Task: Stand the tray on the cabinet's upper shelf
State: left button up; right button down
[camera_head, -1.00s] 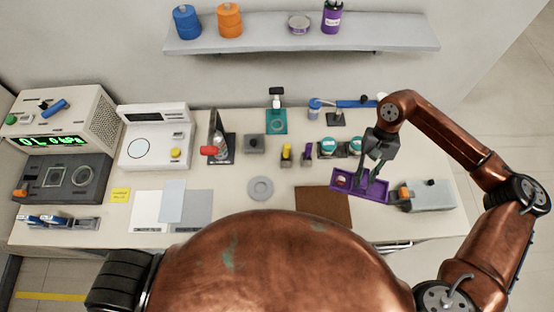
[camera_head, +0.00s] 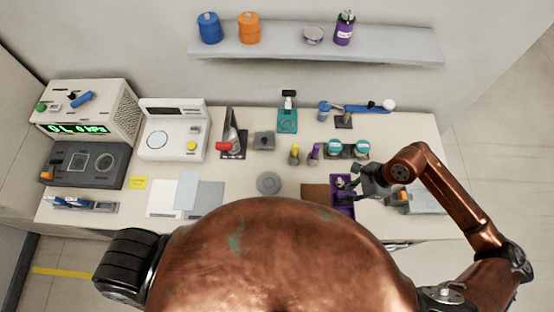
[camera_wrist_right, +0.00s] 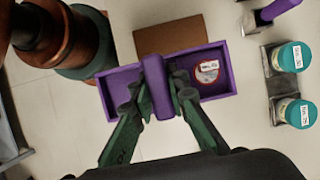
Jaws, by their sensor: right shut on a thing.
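The purple tray (camera_head: 342,208) is above the right part of the bench in the head view, over or beside the brown mat (camera_head: 314,190). I cannot tell its exact height. In the right wrist view the tray (camera_wrist_right: 116,95) has a raised purple bar across its middle, and my right gripper (camera_wrist_right: 158,88) is shut on that bar. A small round tin with a red and white label (camera_wrist_right: 207,71) lies in one compartment. My right gripper (camera_head: 352,184) partly covers the tray in the head view. No cabinet is clearly recognisable. My left gripper is out of view.
A grey wall shelf (camera_head: 300,45) carries blue and orange containers, a small tin and a purple bottle. Teal-lidded jars (camera_head: 335,147) stand behind the tray, and a grey box (camera_head: 428,200) stands to its right. Instruments fill the bench's left side.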

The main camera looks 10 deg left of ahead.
jog(key=w+d+f+p, duration=0.1)
jog(key=w+d+f, duration=0.3)
jog(key=d+f, duration=0.1)
jog(key=w+d+f+p, duration=0.2)
jog(key=w+d+f, duration=0.2)
jog(key=w+d, duration=0.1)
jog(key=shift+w+d+f, duration=0.1)
jog(key=shift+d+f, duration=0.1)
jog(key=shift+f, duration=0.2)
notch_tip(320, 180, down, 3)
jog(key=shift+r+p, duration=0.1)
jog(key=shift+p, duration=0.5)
jog(key=shift+f, duration=0.25)
